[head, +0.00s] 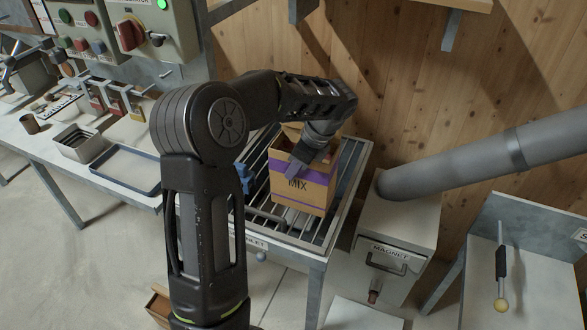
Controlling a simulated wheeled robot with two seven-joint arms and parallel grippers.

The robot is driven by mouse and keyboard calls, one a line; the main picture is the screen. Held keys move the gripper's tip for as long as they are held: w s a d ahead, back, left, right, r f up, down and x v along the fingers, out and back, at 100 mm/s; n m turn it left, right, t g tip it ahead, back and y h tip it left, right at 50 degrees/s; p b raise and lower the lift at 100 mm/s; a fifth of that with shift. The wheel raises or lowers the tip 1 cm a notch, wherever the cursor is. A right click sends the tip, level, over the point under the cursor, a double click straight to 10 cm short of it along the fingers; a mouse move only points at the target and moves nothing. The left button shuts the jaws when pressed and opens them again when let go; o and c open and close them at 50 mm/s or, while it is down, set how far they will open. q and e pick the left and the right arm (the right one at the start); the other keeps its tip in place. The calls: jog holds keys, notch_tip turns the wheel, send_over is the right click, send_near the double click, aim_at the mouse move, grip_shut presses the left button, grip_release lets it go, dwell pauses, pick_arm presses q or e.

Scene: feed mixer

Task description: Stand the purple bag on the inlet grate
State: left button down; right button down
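The purple bag (312,191) is a brown bag with a purple band and the word MIX. It is upright on the inlet grate (341,187), a frame of metal bars on a table-like stand, or just above it; its bottom contact is hard to see. My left gripper (297,166) points down at the bag's top and overlaps its upper front. The wrist hides part of the bag's top. Whether the fingers are shut on the bag cannot be made out. My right gripper is not in view.
A grey box labelled MAGNET (396,225) with a thick grey pipe (460,172) stands right of the grate. A wooden wall rises behind. A blue part (243,180) sits at the grate's left.

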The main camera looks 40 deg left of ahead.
pick_arm(q)
jog(key=c, duration=2)
grip_release()
jog(key=shift+f, duration=0.1)
jog(key=o, duration=0.4)
jog(key=shift+c, duration=0.2)
jog(key=v, duration=0.5)
jog(key=shift+r, duration=0.3)
jog(key=p+v, duration=0.4)
jog(key=v, duration=0.2)
jog(key=shift+d+r+p, duration=0.15)
jog(key=shift+r+p, duration=0.2)
jog(key=shift+p, duration=0.05)
